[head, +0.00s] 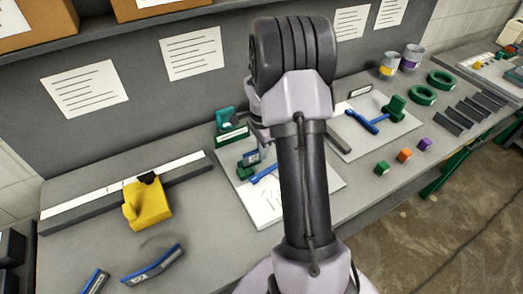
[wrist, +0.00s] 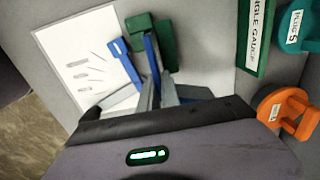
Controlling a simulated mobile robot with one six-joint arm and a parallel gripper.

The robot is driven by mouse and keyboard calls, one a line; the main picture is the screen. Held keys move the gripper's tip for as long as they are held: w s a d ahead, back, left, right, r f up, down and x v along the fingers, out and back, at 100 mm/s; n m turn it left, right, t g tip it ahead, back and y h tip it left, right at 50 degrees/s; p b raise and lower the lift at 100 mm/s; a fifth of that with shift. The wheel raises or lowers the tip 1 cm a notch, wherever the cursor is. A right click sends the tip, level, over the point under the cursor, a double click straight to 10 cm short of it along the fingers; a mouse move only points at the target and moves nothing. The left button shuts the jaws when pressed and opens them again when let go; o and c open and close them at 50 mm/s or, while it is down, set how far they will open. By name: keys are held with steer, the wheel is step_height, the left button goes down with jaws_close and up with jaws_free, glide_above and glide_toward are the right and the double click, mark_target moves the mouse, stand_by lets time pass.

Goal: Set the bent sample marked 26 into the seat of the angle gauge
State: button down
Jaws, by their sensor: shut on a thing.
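In the head view the sample (head: 251,157) shows just left of my arm, which hides most of the gripper. The green and blue angle gauge (wrist: 165,42) is right beside the sample on a white sheet.
A green sign reading angle gauge (wrist: 256,38), a teal piece (wrist: 300,28) and an orange piece (wrist: 285,112) stand nearby. Another bent sample (head: 153,265) and a yellow block (head: 147,204) lie to the left. A similar blue and green gauge (head: 393,107) is at right.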

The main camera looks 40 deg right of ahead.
steer(key=shift+f+b, duration=0.7)
steer(key=shift+f, duration=0.25)
steer(key=c, duration=1.5)
jaws_free()
step_height(320, 180, up, 17)
steer(key=p, duration=0.5)
steer(key=shift+r+p, duration=0.2)
steer(key=shift+p, duration=0.2)
